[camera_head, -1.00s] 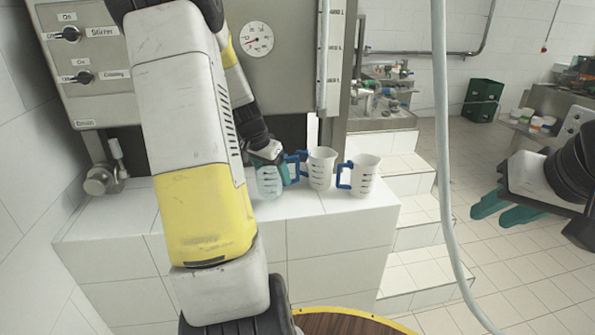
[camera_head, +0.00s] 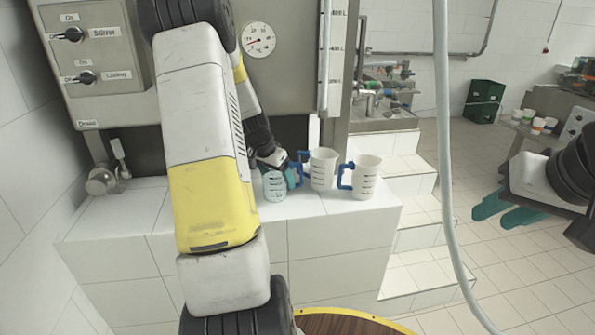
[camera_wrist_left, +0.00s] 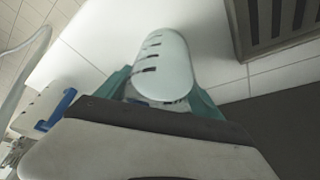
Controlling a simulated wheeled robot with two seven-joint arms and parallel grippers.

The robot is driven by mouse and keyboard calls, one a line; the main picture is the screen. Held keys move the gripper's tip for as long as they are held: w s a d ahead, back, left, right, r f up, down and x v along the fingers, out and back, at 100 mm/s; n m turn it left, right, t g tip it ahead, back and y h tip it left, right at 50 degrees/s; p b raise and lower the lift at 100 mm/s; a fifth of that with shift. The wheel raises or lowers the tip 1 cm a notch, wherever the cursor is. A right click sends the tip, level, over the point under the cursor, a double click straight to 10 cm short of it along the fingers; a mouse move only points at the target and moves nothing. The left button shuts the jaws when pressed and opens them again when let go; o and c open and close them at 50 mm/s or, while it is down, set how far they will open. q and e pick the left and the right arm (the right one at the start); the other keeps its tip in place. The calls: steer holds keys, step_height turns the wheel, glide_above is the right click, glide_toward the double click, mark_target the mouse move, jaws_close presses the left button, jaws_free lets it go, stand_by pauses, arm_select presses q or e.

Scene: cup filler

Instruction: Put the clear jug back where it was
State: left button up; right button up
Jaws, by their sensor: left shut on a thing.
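The clear jug (camera_head: 274,186), pale bluish with dark marks and a blue handle, is at the white tiled ledge (camera_head: 190,215), left of two white jugs. My left gripper (camera_head: 284,167) is shut on it. In the left wrist view the jug (camera_wrist_left: 164,66) sits between the teal fingers. I cannot tell whether its base touches the ledge. The middle white jug (camera_head: 322,170) and the right white jug (camera_head: 366,177) stand upright with blue handles. My right gripper (camera_head: 508,208) hangs at the right, away from the ledge; its teal fingers are apart and empty.
The steel machine (camera_head: 290,80) with a gauge rises behind the ledge. A drain valve (camera_head: 103,180) is at the left. A pale hose (camera_head: 446,150) hangs in front, right of the jugs. White steps (camera_head: 415,225) descend on the right. A dark grate (camera_wrist_left: 278,22) shows in the wrist view.

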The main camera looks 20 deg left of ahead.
arm_select(q)
steer(key=o, duration=1.8)
steer(key=shift+o, duration=0.2)
steer(key=shift+r, duration=0.25)
steer(key=v, duration=1.1)
steer(key=shift+s+a+r, duration=0.1)
steer(key=shift+s, duration=0.1)
steer(key=s+d+r+t, duration=0.1)
steer(key=s+d+r, duration=0.3)
steer(key=d, duration=0.2)
steer(key=s+d+r, duration=0.4)
steer(key=d, duration=0.3)
steer(key=s+d+r+n, duration=0.1)
steer(key=s+d, duration=0.3)
steer(key=s, duration=0.3)
steer(key=s+d+n+t+h, duration=0.1)
steer(key=s+d, duration=0.4)
steer(key=s, duration=0.2)
steer(key=shift+r, duration=0.4)
